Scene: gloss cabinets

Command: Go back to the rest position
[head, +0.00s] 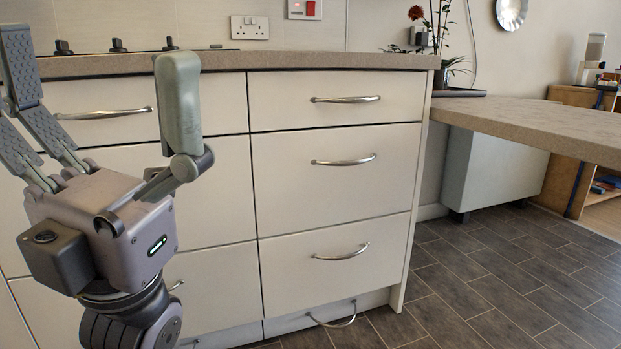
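My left gripper (97,72) is at the left of the head view, raised in front of the gloss cabinet drawers (190,205). Its fingers point up and are spread wide, with two jointed fingers at the left and one thick finger at the right. Nothing is between them. The gripper hides part of the left drawers. My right gripper is not in view.
The worktop (330,60) with hob knobs runs above the drawers. Drawer handles (343,161) stick out from the fronts, and a low handle (333,318) sits near the floor. A table-like counter (540,120) juts out at the right. The tiled floor (490,280) there is clear.

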